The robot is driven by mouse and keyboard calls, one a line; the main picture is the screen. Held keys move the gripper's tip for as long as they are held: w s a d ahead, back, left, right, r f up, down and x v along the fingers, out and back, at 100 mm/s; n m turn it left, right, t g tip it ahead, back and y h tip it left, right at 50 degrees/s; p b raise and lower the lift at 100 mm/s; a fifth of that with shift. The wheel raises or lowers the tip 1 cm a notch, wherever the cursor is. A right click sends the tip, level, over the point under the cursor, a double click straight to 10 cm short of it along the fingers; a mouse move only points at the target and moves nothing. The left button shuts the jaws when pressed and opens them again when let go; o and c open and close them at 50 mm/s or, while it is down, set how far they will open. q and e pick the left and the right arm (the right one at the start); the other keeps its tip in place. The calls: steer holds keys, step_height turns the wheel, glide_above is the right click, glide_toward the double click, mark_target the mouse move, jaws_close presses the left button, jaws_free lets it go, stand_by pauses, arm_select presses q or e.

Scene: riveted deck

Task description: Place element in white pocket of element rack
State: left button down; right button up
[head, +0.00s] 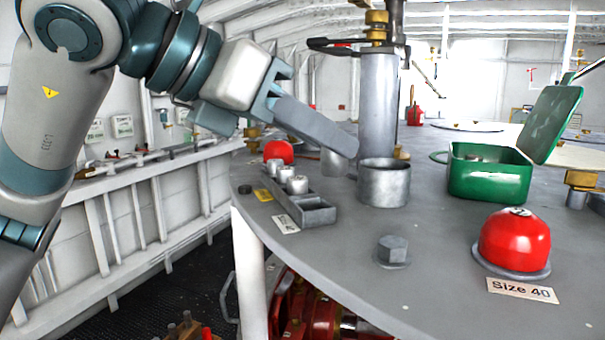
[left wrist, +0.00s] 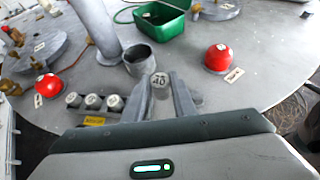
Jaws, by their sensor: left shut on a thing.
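My left gripper (head: 335,147) is shut on a grey cylindrical element (head: 333,163), holding it above the deck, behind and right of the rack. In the left wrist view the held element (left wrist: 160,86) sits between the fingertips (left wrist: 161,92), and its white top reads 40. The grey element rack (head: 318,216) stands near the table's left edge. Several white-topped elements (head: 298,184) fill its far pockets; the near end looks empty. A white label (head: 286,224) lies beside the near end, a yellow label (head: 263,195) beside the far part. My right gripper is not in view.
A grey open cup (head: 384,187) stands just right of the held element, before a tall post (head: 378,105). A hex bolt (head: 392,250), a red dome (head: 515,240) marked Size 40 and an open green box (head: 487,180) lie rightward. Another red dome (head: 278,151) is behind the rack.

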arm_select(q)
steer(key=w+f, duration=0.1)
steer(key=w+a+f+p, duration=0.1)
steer(key=w, duration=0.1)
steer(key=w+a+f+p, duration=0.1)
steer(key=shift+w, duration=0.4)
steer(key=shift+w+a+f, duration=0.2)
steer(key=shift+w+f, duration=0.05)
steer(key=shift+w, duration=0.05)
steer(key=shift+d, duration=0.1)
steer(key=shift+f+p, duration=1.05)
steer(key=shift+f, duration=0.9)
steer(key=shift+f, duration=0.15)
